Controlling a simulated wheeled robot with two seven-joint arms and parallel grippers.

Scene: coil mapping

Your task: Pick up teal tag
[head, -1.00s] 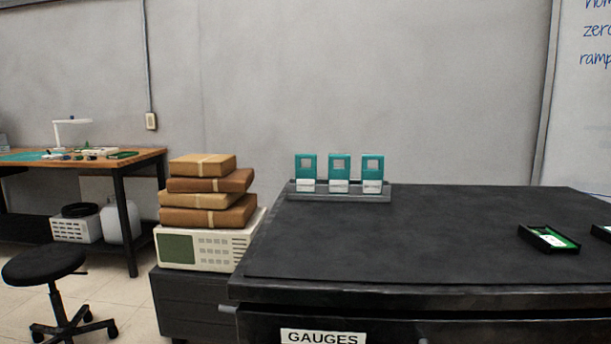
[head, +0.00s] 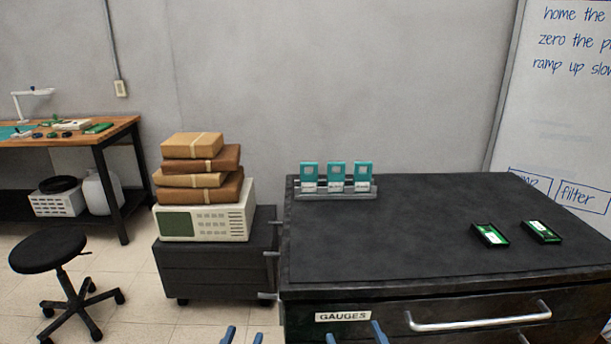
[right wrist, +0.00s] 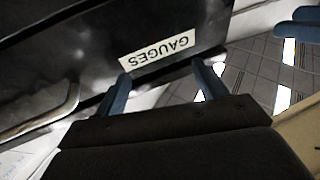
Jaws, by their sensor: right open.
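Three teal tags, left (head: 309,171), middle (head: 336,171) and right (head: 363,171), stand upright side by side in a grey rack (head: 335,194) at the back left of the black bench top. Each has a pale window and a white label whose writing is too small to read. My left gripper (head: 243,336) shows only its blue fingertips at the bottom edge, apart and empty. My right gripper (head: 354,335) is also at the bottom edge, well below and in front of the tags. In the right wrist view the right gripper (right wrist: 163,88) is open and empty, facing the drawer front.
The black bench (head: 420,235) is mostly clear. Two small black trays with green boards, one (head: 490,235) and another (head: 542,232), lie at its right. A GAUGES label (head: 343,316) and a handle (head: 480,316) are on its front. Stacked parcels (head: 200,180) and a stool (head: 47,253) stand left.

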